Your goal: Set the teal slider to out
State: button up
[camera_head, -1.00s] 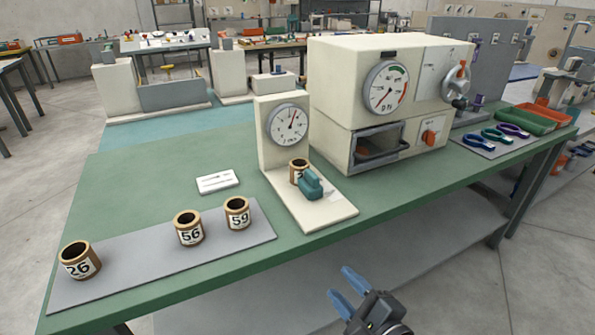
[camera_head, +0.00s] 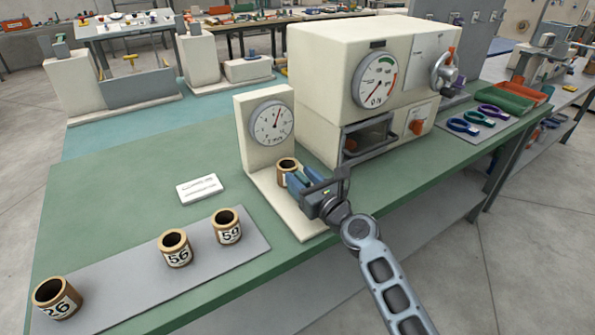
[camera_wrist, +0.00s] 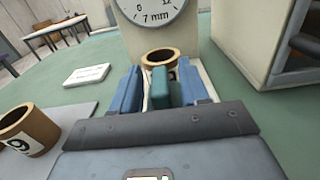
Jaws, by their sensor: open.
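The teal slider (camera_wrist: 160,86) is a teal block on the cream gauge stand (camera_head: 268,190), in front of a brown ring (camera_head: 288,166). In the wrist view my gripper (camera_wrist: 161,88) has its two blue fingers apart, one on each side of the teal slider. A narrow gap seems to show on both sides, though contact is hard to judge. In the head view my gripper mostly hides the slider.
Brown rings numbered 26 (camera_head: 57,298), 56 (camera_head: 175,248) and 59 (camera_head: 227,226) stand on a grey mat (camera_head: 125,290). A white card (camera_head: 199,188) lies behind them. A large cream machine (camera_head: 330,60) with a dial rises right of the stand.

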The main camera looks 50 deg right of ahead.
jog(key=shift+x, duration=1.05)
grip_shut()
